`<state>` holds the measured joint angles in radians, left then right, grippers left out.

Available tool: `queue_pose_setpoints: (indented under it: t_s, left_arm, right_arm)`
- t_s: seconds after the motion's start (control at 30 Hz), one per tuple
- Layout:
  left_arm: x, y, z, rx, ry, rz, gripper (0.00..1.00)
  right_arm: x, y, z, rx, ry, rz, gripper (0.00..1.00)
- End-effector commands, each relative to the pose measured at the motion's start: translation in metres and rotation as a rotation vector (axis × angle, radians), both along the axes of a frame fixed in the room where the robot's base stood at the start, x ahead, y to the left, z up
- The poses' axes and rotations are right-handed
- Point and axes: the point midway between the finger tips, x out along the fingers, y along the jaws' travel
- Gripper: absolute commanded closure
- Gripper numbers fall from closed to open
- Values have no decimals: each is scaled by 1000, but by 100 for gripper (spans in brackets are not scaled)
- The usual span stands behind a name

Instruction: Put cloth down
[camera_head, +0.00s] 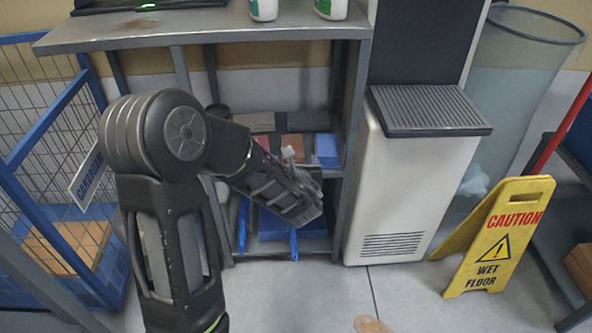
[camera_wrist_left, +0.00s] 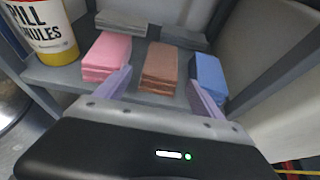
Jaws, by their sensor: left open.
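Folded cloths lie in stacks on the rack's middle shelf. The wrist view shows a pink stack (camera_wrist_left: 106,55), a brown stack (camera_wrist_left: 159,68) and a blue stack (camera_wrist_left: 209,77), with grey stacks (camera_wrist_left: 122,22) behind. In the head view the blue stack (camera_head: 326,148) shows beside my left gripper (camera_head: 306,182), which reaches into the rack. In the wrist view my left gripper (camera_wrist_left: 160,88) is open. Its pale purple fingers appear either side of the brown stack's near end. Contact with the cloths cannot be told. No cloth shows held. My right gripper is out of view.
Blue items (camera_head: 294,240) lie on the lower shelf. A metal tabletop (camera_head: 210,30) overhangs the rack. A white cabinet (camera_head: 405,190) and a yellow wet-floor sign (camera_head: 505,225) stand right; a blue cage (camera_head: 50,150) stands left.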

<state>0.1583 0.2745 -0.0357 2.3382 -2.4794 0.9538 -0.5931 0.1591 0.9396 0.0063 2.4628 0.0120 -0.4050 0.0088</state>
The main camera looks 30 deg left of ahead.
Motion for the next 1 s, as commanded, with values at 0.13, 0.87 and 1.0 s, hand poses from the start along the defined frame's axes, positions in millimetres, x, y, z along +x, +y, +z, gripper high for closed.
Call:
queue_pose_setpoints:
  t_s: [0.13, 0.87, 1.0]
  left_arm:
    - [-23, -18, 16, 0, -1, -3, 22]
    - [-68, -51, 35, 1, -1, 0, 22]
    - [-68, -52, 36, 0, 0, -1, 22]
  right_arm:
    - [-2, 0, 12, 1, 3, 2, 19]
    - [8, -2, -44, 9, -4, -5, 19]
    - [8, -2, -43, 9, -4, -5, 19]
